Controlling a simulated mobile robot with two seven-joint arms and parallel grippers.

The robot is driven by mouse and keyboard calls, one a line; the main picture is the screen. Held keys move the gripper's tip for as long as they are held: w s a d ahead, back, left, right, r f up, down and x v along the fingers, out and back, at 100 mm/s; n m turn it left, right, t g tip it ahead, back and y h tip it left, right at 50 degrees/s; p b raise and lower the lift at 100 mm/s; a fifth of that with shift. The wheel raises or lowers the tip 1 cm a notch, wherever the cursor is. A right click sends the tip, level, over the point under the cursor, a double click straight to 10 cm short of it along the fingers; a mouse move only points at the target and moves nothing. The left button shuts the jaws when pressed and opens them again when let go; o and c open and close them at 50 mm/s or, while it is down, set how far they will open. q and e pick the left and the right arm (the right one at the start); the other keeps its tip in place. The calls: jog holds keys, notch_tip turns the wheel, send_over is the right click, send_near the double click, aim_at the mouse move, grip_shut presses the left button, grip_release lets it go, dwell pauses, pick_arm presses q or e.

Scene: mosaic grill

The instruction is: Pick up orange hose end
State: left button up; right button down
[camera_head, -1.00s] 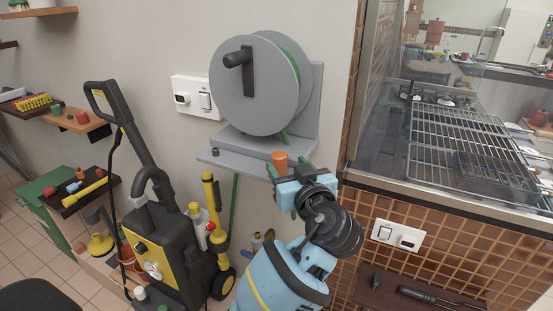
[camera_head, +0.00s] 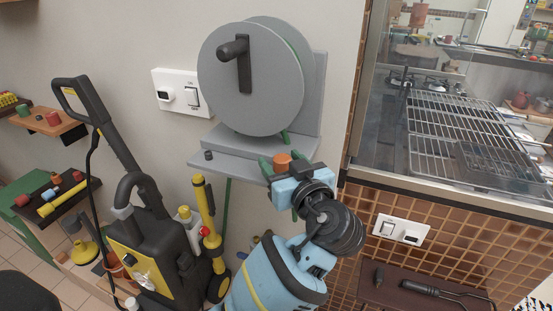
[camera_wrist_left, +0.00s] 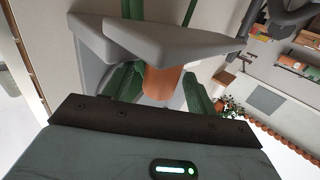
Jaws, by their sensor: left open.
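The orange hose end (camera_head: 283,161) is at the front edge of the grey shelf below the hose reel (camera_head: 252,78). In the left wrist view the orange hose end (camera_wrist_left: 162,82) shows between the green fingers, by the grey shelf edge. My left gripper (camera_head: 287,166) is open, with one green finger on each side of the hose end. I cannot tell whether the fingers touch it. Part of the hose end's lower side is hidden by the gripper in the head view. My right gripper is not in view.
A grey shelf (camera_head: 225,158) juts from the wall just above the gripper. A black and yellow pressure washer (camera_head: 160,245) stands at left. A grill (camera_head: 460,135) behind glass is at right. A dark red shelf (camera_head: 400,290) with tools is at lower right.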

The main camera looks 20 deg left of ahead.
pick_arm(q)
jog(key=shift+w+a, duration=0.15)
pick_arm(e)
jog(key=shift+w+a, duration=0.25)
pick_arm(q)
jog(key=shift+c, duration=1.2)
jog(key=c, duration=0.9)
jog(key=shift+r, duration=0.15)
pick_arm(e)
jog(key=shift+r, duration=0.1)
